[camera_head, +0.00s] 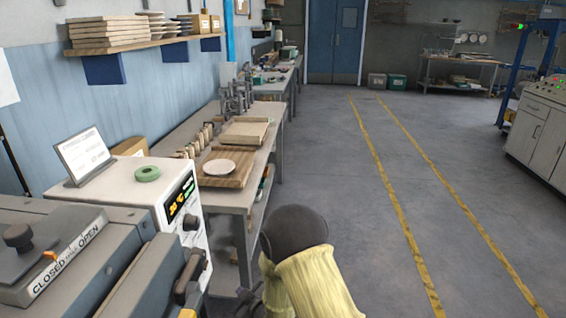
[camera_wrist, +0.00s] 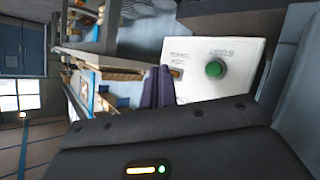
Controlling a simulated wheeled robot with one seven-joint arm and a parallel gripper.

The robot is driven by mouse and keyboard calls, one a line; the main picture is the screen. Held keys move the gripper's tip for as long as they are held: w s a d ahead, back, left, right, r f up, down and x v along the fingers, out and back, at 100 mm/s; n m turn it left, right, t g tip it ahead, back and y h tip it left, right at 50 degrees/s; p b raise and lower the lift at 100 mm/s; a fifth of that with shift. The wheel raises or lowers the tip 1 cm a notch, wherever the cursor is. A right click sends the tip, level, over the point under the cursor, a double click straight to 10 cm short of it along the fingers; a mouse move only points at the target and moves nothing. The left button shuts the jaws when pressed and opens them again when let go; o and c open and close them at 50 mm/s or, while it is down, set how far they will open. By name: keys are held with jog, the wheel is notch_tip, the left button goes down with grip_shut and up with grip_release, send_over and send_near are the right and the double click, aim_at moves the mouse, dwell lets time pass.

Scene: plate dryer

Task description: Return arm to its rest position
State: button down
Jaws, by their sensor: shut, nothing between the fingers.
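My arm in its yellow cover (camera_head: 315,280) is at the bottom centre of the head view, in front of the bench and the machine. My gripper (camera_wrist: 157,72) shows in the wrist view as two dark fingers side by side, shut and empty. They stand in front of a white panel (camera_wrist: 238,50) with a green button (camera_wrist: 214,69), apparently not touching it, though the gap is hard to judge. In the head view the gripper is mostly cut off or hidden by the bottom edge.
A grey machine with a lid marked closed and open (camera_head: 70,255) and a white control box (camera_head: 120,190) stand at the left. A bench behind holds a white plate (camera_head: 219,166) on a wooden tray (camera_head: 226,180). Floor with yellow lines (camera_head: 400,220) is clear at right.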

jog(key=s+d+r+m+g+h, duration=0.2)
jog(key=d+r+m+h, duration=0.15)
jog(key=d, duration=0.55)
jog(key=s+d+r+m+g+h, duration=0.1)
jog(key=s+d+r+m+h, duration=0.15)
jog(key=d+r, duration=0.45)
jog(key=s+d+r+m+g+h, duration=0.25)
jog(key=s+d+m+g, duration=0.3)
jog(key=s+d, duration=0.8)
notch_tip(320, 180, up, 14)
jog(key=s+a+p, duration=0.1)
jog(key=s+p, duration=0.1)
jog(key=p, duration=1.1)
jog(key=shift+f+m+y, duration=0.2)
jog(key=shift+m+y, duration=0.15)
jog(key=shift+y, duration=0.1)
jog(key=shift+a+t, duration=0.1)
jog(key=shift+t, duration=0.15)
jog(key=shift+w, duration=0.1)
